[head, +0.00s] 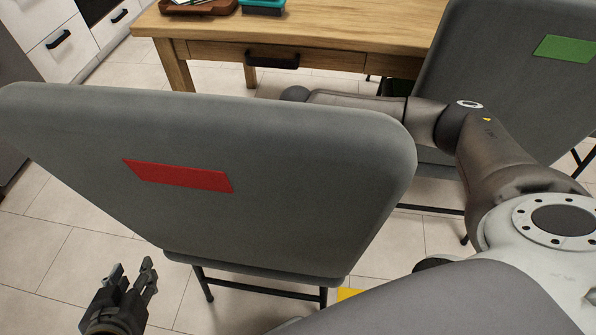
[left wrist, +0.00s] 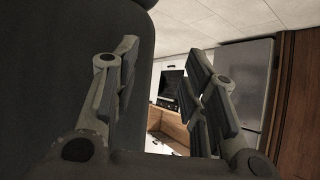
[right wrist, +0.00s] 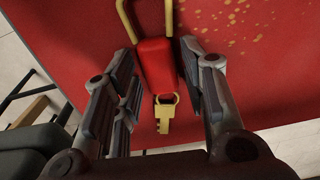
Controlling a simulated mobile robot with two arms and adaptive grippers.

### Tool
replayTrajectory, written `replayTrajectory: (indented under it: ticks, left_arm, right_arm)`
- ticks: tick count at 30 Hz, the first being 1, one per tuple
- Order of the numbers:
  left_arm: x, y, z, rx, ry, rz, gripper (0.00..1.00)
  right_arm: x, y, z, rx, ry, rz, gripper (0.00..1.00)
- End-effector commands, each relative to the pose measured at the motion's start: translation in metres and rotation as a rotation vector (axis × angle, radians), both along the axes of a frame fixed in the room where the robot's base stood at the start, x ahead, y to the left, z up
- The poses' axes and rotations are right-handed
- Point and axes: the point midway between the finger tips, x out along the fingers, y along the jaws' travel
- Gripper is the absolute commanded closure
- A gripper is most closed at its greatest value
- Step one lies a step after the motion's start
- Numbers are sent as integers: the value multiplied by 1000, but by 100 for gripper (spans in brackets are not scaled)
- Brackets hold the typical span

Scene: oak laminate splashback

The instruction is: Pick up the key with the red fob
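The key with the red fob shows only in the right wrist view. Its red fob (right wrist: 155,62) lies between my fingertips, with a yellow metal loop above and the gold key (right wrist: 165,113) below, over a red surface (right wrist: 250,60) with yellowish spots. My right gripper (right wrist: 157,65) is open, one finger on each side of the fob; I cannot tell whether they touch it. In the head view this gripper is hidden behind the grey chair back. My left gripper (head: 132,277) is open and empty at the lower left; its fingers also show in the left wrist view (left wrist: 163,75).
A grey chair back (head: 300,170) with a red label (head: 180,176) fills the middle of the head view. Another grey chair (head: 500,70) with a green label (head: 566,48) stands at right. A wooden table (head: 330,28) stands behind. Tiled floor is free at lower left.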

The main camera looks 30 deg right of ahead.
Motion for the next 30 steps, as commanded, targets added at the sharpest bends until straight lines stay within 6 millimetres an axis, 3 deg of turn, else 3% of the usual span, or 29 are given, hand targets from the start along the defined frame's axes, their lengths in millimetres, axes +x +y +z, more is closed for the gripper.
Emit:
replayTrajectory:
  ticks: [1,7,20,28,30]
  left_arm:
    - [0,0,0,0,0,0,60]
    - [0,0,0,1,0,1,60]
    - [-3,1,-3,6,27,1,60]
    - [-38,14,-26,49,224,16,60]
    - [-54,19,-33,67,306,23,60]
  right_arm:
    - [0,0,0,0,0,0,71]
    - [0,0,0,0,0,0,97]
    - [1,0,6,0,-1,0,98]
    - [1,-1,36,0,-4,0,98]
    - [9,17,55,3,-7,5,98]
